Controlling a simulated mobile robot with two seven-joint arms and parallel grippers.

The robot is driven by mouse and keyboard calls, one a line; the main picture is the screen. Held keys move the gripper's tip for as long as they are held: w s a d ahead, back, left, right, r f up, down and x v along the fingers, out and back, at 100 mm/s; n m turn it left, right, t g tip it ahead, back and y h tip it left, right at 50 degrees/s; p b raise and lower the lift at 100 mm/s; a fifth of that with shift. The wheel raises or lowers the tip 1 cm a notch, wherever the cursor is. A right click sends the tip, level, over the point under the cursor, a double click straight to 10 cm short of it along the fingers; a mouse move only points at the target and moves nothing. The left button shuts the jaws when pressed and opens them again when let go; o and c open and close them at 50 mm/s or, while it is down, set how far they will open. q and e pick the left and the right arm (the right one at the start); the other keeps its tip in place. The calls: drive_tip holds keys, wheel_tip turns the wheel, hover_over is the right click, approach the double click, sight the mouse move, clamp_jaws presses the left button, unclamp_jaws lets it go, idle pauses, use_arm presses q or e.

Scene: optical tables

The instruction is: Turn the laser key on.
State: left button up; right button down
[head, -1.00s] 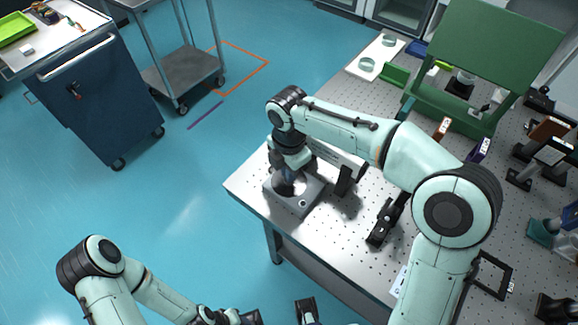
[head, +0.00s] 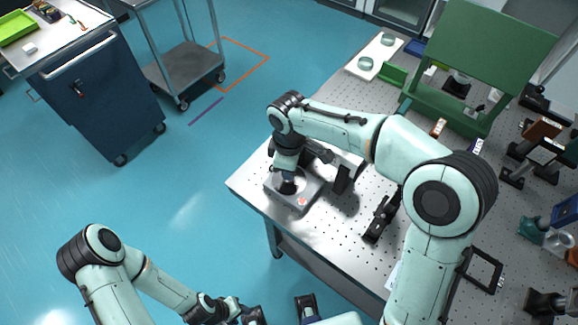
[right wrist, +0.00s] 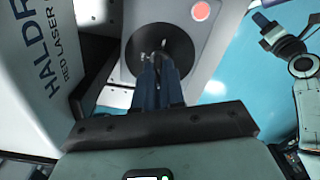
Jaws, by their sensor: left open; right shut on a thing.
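The laser's grey key box (head: 314,197) sits at the near left corner of the perforated optical table. It carries a round dark key plate (right wrist: 184,62) and an indicator that glows red (right wrist: 201,11). My right gripper (head: 288,187) reaches down onto the plate; in the right wrist view its fingers (right wrist: 160,68) are shut on the small key (right wrist: 162,45), mostly hidden between them. A white housing with laser lettering (right wrist: 30,60) stands beside the box. My left gripper (head: 279,311) is open and empty at the bottom edge of the head view.
The optical table (head: 338,240) holds a black mount (head: 381,218) right of the box. A green panel stand (head: 485,50) and several optics stand farther back. A blue tool cabinet (head: 95,95) and a grey cart (head: 185,72) are on the left. The floor between is clear.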

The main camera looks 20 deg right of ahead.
use_arm(q)
drive_tip(key=shift+w+r, duration=0.1)
drive_tip(key=shift+r, duration=0.15)
use_arm(e)
drive_tip(key=shift+r+m, duration=0.1)
drive_tip(key=shift+m, duration=2.2)
drive_tip(key=c, duration=1.2)
unclamp_jaws()
drive_tip(key=shift+c, duration=0.2)
use_arm(q)
drive_tip(key=r+p, duration=0.1)
drive_tip(key=w+r+p, duration=0.1)
drive_tip(key=shift+w+r+p, duration=0.2)
drive_tip(key=shift+r+p, duration=0.1)
use_arm(e)
wheel_tip(320, 180, up, 13)
drive_tip(key=shift+r, duration=0.15)
